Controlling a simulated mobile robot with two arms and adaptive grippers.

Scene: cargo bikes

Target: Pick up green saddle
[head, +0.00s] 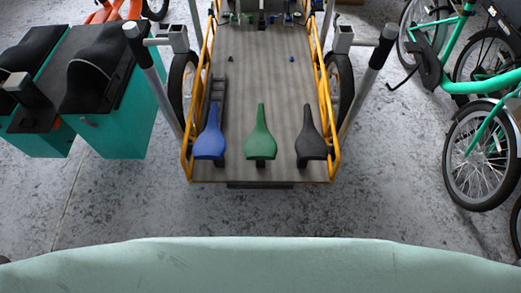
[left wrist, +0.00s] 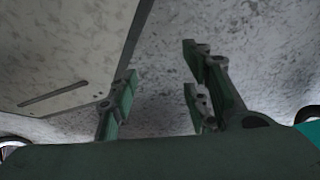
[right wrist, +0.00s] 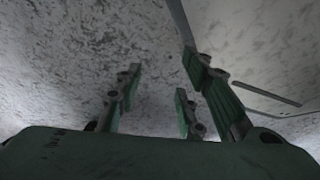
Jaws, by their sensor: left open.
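The green saddle (head: 260,141) lies near the front edge of a yellow-framed cargo bed (head: 251,85), with its narrow nose pointing away from me. It sits between a blue saddle (head: 210,140) and a black saddle (head: 310,141), with gaps on both sides. My left gripper (left wrist: 160,75) shows in the left wrist view, its fingers spread and nothing between them. My right gripper (right wrist: 160,75) shows in the right wrist view, also spread and empty. Neither gripper shows in the head view, and no saddle shows in the wrist views.
Handlebar grips (head: 387,36) and grey poles flank the cargo bed. Teal boxes with black seats (head: 118,122) stand at the left. Green-framed bicycles (head: 480,155) stand at the right. Small items lie at the bed's far end. Grey floor in front of the bed is clear.

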